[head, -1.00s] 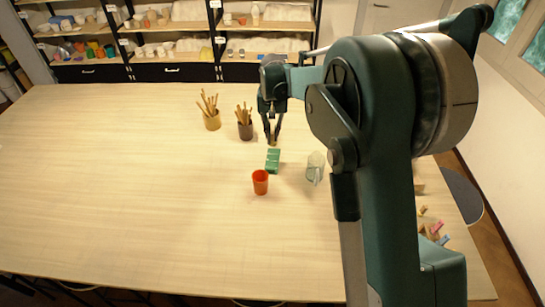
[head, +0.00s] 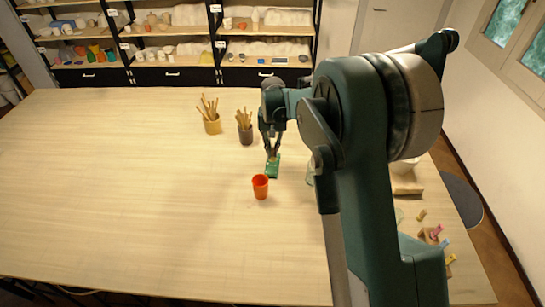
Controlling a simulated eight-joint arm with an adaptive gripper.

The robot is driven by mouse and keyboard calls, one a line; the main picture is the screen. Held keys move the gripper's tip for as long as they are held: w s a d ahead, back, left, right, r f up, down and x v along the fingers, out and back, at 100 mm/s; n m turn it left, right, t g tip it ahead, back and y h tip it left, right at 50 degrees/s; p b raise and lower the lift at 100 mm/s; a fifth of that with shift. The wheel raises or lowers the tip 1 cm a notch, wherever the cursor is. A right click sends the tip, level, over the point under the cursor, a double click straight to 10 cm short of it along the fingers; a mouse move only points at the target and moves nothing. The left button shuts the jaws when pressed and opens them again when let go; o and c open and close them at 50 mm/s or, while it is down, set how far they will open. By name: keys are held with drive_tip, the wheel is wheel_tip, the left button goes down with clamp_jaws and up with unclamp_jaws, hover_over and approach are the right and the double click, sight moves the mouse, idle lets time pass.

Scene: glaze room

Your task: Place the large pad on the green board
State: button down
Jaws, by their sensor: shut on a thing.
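The green board (head: 272,171) lies on the table, a small block-like shape in the head view. My gripper (head: 272,156) points down at the far end of the board, with its fingertips close together. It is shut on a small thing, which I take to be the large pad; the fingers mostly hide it. I cannot tell whether the held thing touches the board.
An orange cup (head: 260,186) stands just in front of the board. A clear glass vessel (head: 310,173) is to the right, partly behind my arm. Two pots of wooden tools, one yellow (head: 212,126) and one dark (head: 245,134), stand behind. The table's left is clear.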

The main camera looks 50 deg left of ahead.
sight(272, 155)
drive_tip(key=shift+f, duration=1.8)
drive_tip(key=shift+f, duration=0.15)
drive_tip(key=c, duration=2.5)
unclamp_jaws()
drive_tip(key=shift+r, duration=0.2)
wheel_tip(272, 155, up, 12)
drive_tip(key=shift+b, duration=0.3)
